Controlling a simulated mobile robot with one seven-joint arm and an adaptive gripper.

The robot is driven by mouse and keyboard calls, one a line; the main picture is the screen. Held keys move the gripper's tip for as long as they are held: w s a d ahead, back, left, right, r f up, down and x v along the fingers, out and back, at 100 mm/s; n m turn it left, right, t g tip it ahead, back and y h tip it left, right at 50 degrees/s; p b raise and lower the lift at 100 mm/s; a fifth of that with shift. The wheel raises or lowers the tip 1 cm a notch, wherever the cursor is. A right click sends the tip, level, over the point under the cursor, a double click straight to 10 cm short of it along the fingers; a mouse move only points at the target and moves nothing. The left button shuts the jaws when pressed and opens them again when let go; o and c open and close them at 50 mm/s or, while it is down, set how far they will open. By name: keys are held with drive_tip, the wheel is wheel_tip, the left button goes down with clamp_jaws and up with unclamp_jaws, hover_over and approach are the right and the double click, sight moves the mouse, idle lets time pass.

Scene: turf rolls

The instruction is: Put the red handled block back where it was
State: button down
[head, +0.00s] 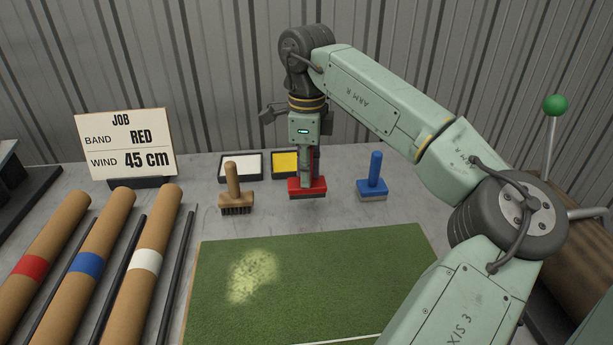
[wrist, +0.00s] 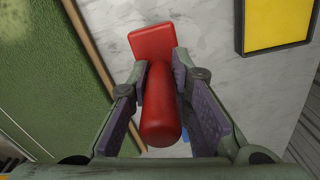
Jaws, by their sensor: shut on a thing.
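The red handled block (head: 307,188) is upright between the brown brush and the blue handled block in the head view. My gripper (head: 309,160) is shut on its handle from above. In the wrist view the red handle (wrist: 162,110) lies between the two finger pads of my gripper (wrist: 168,85), with the red block body beyond it. The block's dark underside seems slightly above the grey table, but I cannot tell for certain whether it touches.
A wooden brush (head: 233,190) stands left and a blue handled block (head: 373,180) right. White (head: 240,167) and yellow (head: 285,164) pads lie behind. Turf (head: 320,275) with a pale patch lies in front. Banded rolls (head: 90,245) and a job sign (head: 126,145) are left.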

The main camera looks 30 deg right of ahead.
drive_tip(key=shift+w+d, duration=0.15)
drive_tip(key=shift+w, duration=0.15)
drive_tip(key=shift+f+b, duration=1.45)
drive_tip(key=shift+f, duration=0.6)
drive_tip(key=c, duration=1.5)
unclamp_jaws()
drive_tip(key=shift+r, duration=0.1)
drive_tip(key=shift+o, duration=0.2)
wheel_tip(320, 180, up, 12)
drive_tip(key=shift+r, duration=0.2)
